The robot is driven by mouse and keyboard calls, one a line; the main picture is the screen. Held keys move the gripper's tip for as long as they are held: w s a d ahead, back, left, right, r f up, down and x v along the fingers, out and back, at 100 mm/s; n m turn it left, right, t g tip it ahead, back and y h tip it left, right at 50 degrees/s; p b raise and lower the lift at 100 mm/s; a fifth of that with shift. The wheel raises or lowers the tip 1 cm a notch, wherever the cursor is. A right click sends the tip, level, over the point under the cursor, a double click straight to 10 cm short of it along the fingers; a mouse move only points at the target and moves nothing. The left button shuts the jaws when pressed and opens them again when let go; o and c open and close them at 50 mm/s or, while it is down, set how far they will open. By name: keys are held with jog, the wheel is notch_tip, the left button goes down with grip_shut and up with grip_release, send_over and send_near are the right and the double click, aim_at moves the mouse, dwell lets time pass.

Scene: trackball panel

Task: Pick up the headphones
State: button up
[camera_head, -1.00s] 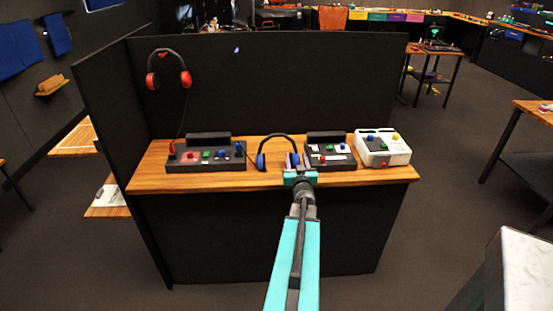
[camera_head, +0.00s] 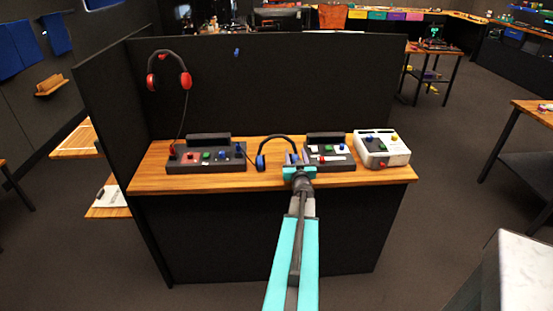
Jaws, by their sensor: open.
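Blue headphones with a black band (camera_head: 277,138) stand upright on the wooden shelf, between two dark control boxes. The left blue ear cup (camera_head: 260,162) shows clearly; the right cup is mostly hidden behind my gripper. My gripper (camera_head: 296,160) is open at the right side of the headphones, its fingers pointing away from me. I cannot tell whether the fingers are around the right cup or touching it. Red headphones with a black band (camera_head: 169,55) hang on the dark back panel at the upper left, with a cord running down.
A dark control box (camera_head: 205,168) with colored buttons stands left of the blue headphones. Another dark box (camera_head: 330,164) is close right of my gripper. A white box (camera_head: 385,160) stands at the right end. The wooden shelf (camera_head: 150,180) has a bare front strip.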

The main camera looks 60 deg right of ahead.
jog(key=shift+x, duration=1.05)
jog(key=shift+c, duration=0.2)
grip_shut()
